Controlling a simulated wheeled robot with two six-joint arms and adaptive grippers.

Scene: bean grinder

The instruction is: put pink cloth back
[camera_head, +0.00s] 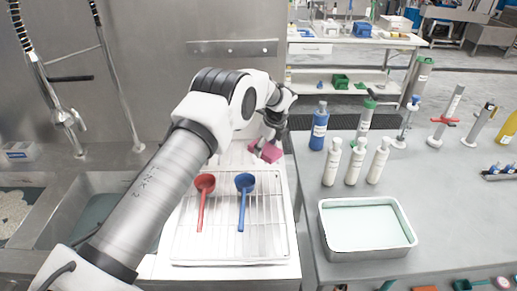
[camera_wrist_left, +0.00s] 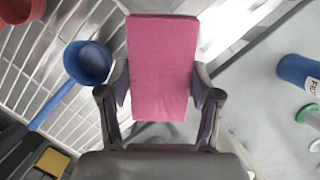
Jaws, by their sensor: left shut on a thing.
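The pink cloth (camera_head: 269,152) is a folded block held in my left gripper (camera_head: 262,147), above the far right corner of the wire rack. In the left wrist view the cloth (camera_wrist_left: 162,65) sits between the two fingers of my left gripper (camera_wrist_left: 160,95), which are shut on its sides. Its lower end is close to the palm. In the head view the gripper partly hides the cloth. My right gripper is not in view.
A red scoop (camera_head: 204,185) and a blue scoop (camera_head: 244,184) lie on the wire rack (camera_head: 265,240). A metal tray (camera_head: 366,255) and several white bottles (camera_head: 354,163) stand on the right table. A blue bottle (camera_head: 319,127) is near the cloth. A sink (camera_head: 100,182) is at left.

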